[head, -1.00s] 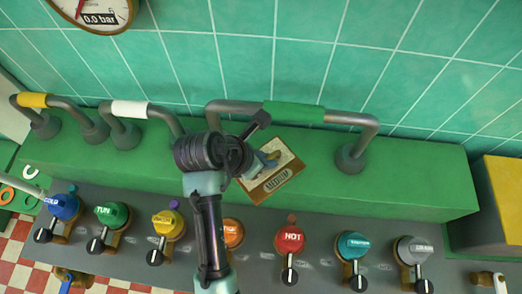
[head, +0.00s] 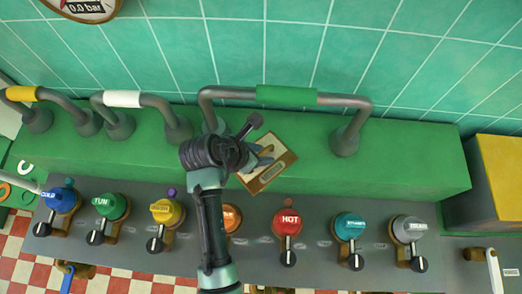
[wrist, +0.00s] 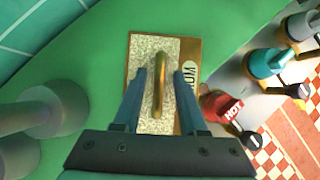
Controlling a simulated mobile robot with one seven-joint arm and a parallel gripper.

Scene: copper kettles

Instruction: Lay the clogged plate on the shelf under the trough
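A flat rectangular plate (head: 270,179) lies on the green ledge behind the row of valves. In the wrist view the plate (wrist: 143,57) has a speckled grey, coated-looking face, a brass border with a partly hidden label, and a brass handle (wrist: 160,62) along its middle. My gripper (wrist: 160,76) is open over the plate, one finger on each side of the handle with gaps left. In the head view my gripper (head: 263,159) covers part of the plate. I cannot make out a trough or a shelf under it.
A pipe with a green sleeve (head: 287,95) arches over the ledge (head: 410,178) behind the plate. Coloured valve knobs, including a red HOT one (head: 288,222), line the grey panel in front. Pipes with white (head: 122,98) and yellow sleeves stand left. The ledge's right part is clear.

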